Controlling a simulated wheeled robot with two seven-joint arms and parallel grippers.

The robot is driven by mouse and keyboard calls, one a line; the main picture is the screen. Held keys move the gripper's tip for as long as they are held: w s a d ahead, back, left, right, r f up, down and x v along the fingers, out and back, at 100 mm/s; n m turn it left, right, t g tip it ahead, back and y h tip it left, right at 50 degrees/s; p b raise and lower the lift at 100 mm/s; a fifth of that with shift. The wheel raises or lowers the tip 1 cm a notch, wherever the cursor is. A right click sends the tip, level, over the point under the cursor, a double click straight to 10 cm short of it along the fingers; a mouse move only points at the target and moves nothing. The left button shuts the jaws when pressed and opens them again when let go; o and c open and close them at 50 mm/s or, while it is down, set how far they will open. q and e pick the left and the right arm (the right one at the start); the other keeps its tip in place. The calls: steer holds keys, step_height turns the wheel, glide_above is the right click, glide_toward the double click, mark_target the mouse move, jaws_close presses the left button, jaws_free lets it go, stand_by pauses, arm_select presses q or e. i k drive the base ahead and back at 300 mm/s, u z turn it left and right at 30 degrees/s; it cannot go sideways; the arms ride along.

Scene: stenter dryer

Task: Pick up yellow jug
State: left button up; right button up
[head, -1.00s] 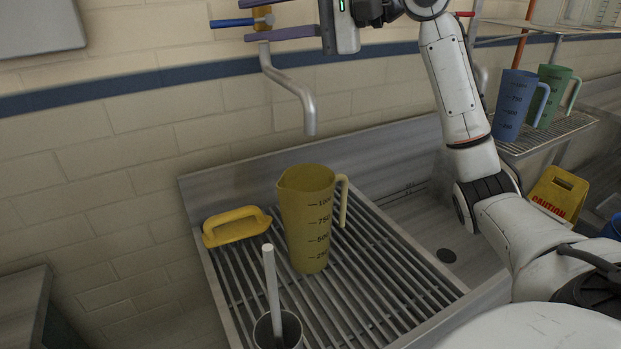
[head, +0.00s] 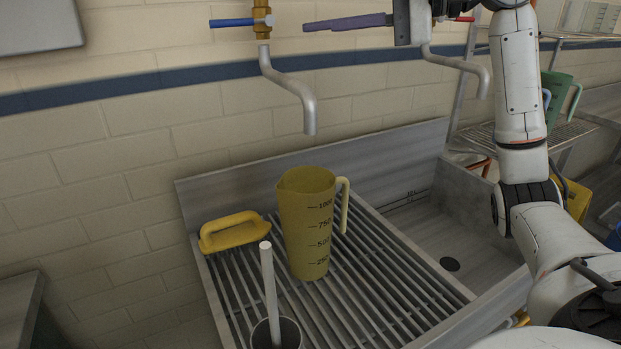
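The yellow jug (head: 308,232) stands upright on the slatted metal drainboard in the head view. Its handle (head: 344,205) faces right and its dark volume marks face me. My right gripper (head: 305,25) is at the top of the picture, well above the jug in the picture and apart from it. Its purple fingers point left and overlap, so the gap between them does not show. I see nothing held in it. My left gripper is out of view.
A bent spout (head: 290,90) hangs from the wall above the jug. A yellow handled tool (head: 235,232) lies left of the jug, and a pot with a white stick (head: 270,290) stands in front. A sink basin (head: 450,230) is to the right, with a green jug (head: 558,95) on a rack.

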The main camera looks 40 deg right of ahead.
mark_target(305, 195)
steer(key=k, duration=1.5)
